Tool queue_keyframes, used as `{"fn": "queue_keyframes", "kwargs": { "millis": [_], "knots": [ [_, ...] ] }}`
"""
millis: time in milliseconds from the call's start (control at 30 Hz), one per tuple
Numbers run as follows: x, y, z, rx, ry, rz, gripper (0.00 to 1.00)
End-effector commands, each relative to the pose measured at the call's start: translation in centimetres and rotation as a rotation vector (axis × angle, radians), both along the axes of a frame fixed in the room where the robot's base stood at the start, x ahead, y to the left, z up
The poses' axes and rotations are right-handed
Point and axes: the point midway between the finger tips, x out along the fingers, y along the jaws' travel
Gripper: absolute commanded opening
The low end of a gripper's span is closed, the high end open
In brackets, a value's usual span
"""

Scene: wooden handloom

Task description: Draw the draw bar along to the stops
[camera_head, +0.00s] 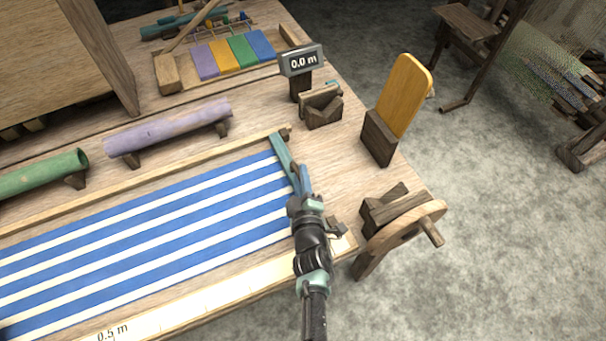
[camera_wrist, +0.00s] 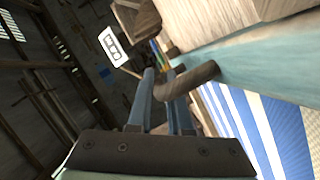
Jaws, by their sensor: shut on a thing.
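The draw bar (camera_head: 280,152) is a teal bar across the right end of blue-and-white striped cloth (camera_head: 150,215). In the wrist view the bar (camera_wrist: 250,52) is close, with a bent brown handle (camera_wrist: 195,78) on it. My gripper (camera_head: 303,178) is at the bar's side, and its blue fingers (camera_wrist: 165,78) are shut on the handle. The bar's near part is hidden behind my gripper in the head view. A small wooden block (camera_head: 286,131) sits at the far rail's right end; I cannot tell whether it is a stop.
A display (camera_head: 301,61) reads 0.0 m. A cradle block (camera_head: 323,106), a yellow paddle in a wooden holder (camera_head: 403,95) and a wooden crank piece (camera_head: 400,225) stand along the right edge. A lilac roll (camera_head: 168,132) and a green roll (camera_head: 45,173) lie behind the cloth.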

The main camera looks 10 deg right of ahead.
Motion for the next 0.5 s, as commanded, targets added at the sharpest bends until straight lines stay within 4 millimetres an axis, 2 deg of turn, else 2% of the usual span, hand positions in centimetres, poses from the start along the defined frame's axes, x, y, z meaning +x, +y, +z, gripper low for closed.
{"fn": "queue_keyframes", "kwargs": {
  "millis": [33,267,300,433,500],
  "knots": [
    [0.05,-0.54,0.08,-0.003,0.0,-0.01,0.0],
    [0.09,-0.71,0.12,-0.004,0.0,-0.014,0.0],
    [0.09,-0.74,0.13,-0.004,0.0,-0.015,0.23],
    [0.09,-0.62,0.13,-0.004,-0.001,-0.012,0.46],
    [0.08,-0.54,0.12,-0.003,0.0,-0.01,0.47]
  ]
}}
